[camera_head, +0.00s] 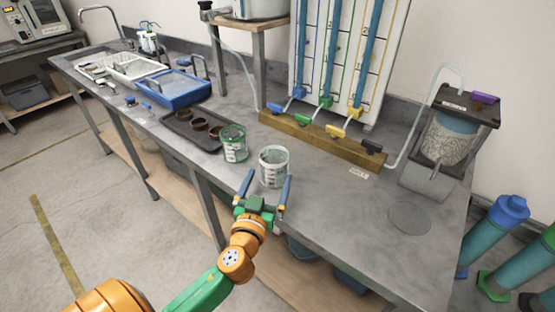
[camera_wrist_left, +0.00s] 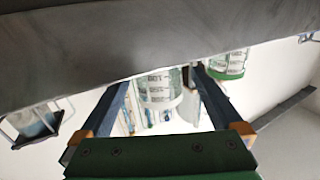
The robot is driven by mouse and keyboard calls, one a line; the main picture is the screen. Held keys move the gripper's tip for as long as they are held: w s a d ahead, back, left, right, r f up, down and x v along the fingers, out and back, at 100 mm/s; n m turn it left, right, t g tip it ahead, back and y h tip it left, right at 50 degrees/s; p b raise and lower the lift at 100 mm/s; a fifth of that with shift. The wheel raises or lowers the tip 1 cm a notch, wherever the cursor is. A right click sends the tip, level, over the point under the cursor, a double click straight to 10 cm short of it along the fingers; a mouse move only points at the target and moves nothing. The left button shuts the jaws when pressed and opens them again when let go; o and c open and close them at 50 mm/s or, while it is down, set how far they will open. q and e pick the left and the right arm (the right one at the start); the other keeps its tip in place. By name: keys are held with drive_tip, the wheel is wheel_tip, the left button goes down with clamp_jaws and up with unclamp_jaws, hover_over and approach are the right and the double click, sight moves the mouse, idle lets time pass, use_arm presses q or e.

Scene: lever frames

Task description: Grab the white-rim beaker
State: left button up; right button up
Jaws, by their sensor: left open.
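The white-rim beaker (camera_head: 273,167) stands upright near the front edge of the grey bench, a clear beaker with a pale rim and printed marks. My left gripper (camera_head: 268,177) is open at its near side, one blue finger to each side of it. In the left wrist view, which is upside down, the white-rim beaker (camera_wrist_left: 160,90) shows between the two fingertips (camera_wrist_left: 160,78), with no clear contact. A green-rim beaker (camera_head: 233,144) stands just left of it; it also shows beyond a finger in the left wrist view (camera_wrist_left: 229,66). My right gripper is not in view.
A dark tray with brown rings (camera_head: 177,122) lies left of the beakers. A wooden block with coloured valves (camera_head: 320,141) runs behind them. A blue tray (camera_head: 178,89) is farther left. The bench right of the gripper (camera_head: 335,215) is clear.

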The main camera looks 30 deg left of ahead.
sight(277, 160)
use_arm(q)
drive_tip(key=x, duration=0.2)
drive_tip(key=p+x, duration=0.1)
drive_tip(key=x, duration=0.1)
drive_tip(key=shift+w+d+r, duration=0.1)
drive_tip(key=shift+w+r, duration=0.15)
drive_tip(key=shift+w+f, duration=0.15)
drive_tip(key=c, duration=1.2)
